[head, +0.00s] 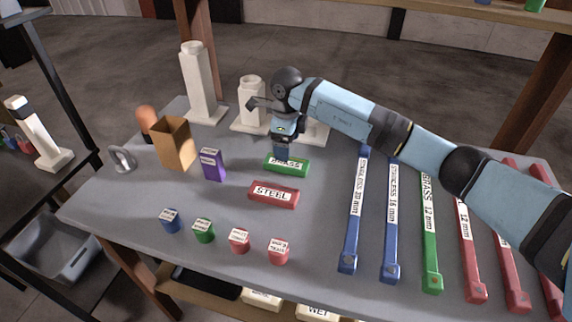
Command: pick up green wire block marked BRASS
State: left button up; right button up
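The green wire block marked BRASS (287,167) lies on the grey table, its label partly covered at the top edge. My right gripper (283,148) comes in from the right and points down at the far side of this block, very close to it. A small dark blue part shows at the gripper's tip, just behind the block; I cannot tell whether it is a finger or another thing. Whether the fingers are open, shut or touching the block is hidden. My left gripper is not in view.
A red STEEL block (273,194) lies just in front. A purple block (212,165) and brown box (174,143) stand left. White stands (200,85) are behind. Small labelled blocks (204,230) line the front. Long labelled bars (430,235) fill the right side.

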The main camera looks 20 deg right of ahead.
aim_at(286, 165)
jog(key=shift+s+a+f, duration=0.1)
jog(key=shift+s+f, duration=0.05)
jog(key=shift+f, duration=2.8)
jog(key=c, duration=1)
jog(key=shift+c, duration=0.4)
jog(key=shift+r, duration=0.15)
